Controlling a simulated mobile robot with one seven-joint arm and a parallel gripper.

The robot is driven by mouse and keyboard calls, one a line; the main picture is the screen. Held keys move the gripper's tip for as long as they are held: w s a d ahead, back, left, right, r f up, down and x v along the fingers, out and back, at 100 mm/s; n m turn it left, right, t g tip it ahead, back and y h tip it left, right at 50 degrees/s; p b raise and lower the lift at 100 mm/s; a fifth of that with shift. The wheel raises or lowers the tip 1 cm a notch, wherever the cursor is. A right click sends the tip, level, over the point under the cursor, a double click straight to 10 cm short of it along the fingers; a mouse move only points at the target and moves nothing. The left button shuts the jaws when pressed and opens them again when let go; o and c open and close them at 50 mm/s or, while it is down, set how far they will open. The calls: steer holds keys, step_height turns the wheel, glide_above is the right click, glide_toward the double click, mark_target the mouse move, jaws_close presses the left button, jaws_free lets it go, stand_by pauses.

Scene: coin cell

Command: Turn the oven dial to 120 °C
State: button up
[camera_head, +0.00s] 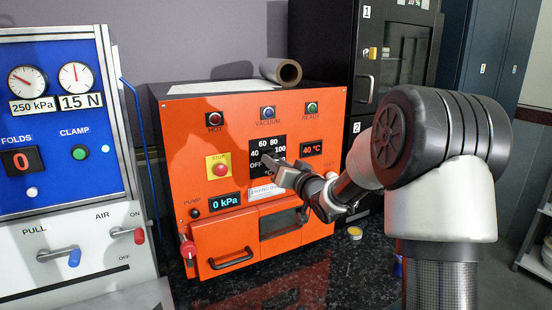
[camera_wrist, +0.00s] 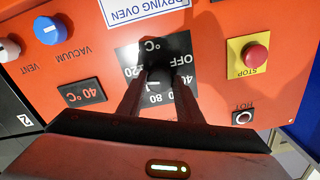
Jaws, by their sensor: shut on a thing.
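The orange drying oven (camera_head: 240,115) has a black dial plate (camera_head: 283,142) marked OFF, 40, 60, 80, 100 and more in the head view. In the wrist view the dial plate (camera_wrist: 180,48) shows upside down, with OFF, 40, 80 and 120 partly readable. My gripper (camera_head: 270,160) reaches in from the right and is shut on the dial knob. In the wrist view my gripper (camera_wrist: 157,80) has both fingers on the knob at the plate's centre. The fingers hide most of the knob, and its pointer setting cannot be read. The temperature display (camera_head: 312,149) reads 40 °C.
A yellow plate with a red STOP button (camera_head: 218,166) is left of the dial. A 0 kPa display (camera_head: 225,201) and a door with a black handle (camera_head: 231,259) are below. A blue-white machine (camera_head: 50,110) stands left, a black cabinet (camera_head: 388,80) right.

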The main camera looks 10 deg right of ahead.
steer(key=shift+m+p, duration=0.55)
steer(key=shift+m, duration=0.65)
steer(key=o, duration=1)
steer(key=shift+o, duration=0.2)
steer(key=v, duration=1.7)
steer(key=shift+s, duration=0.2)
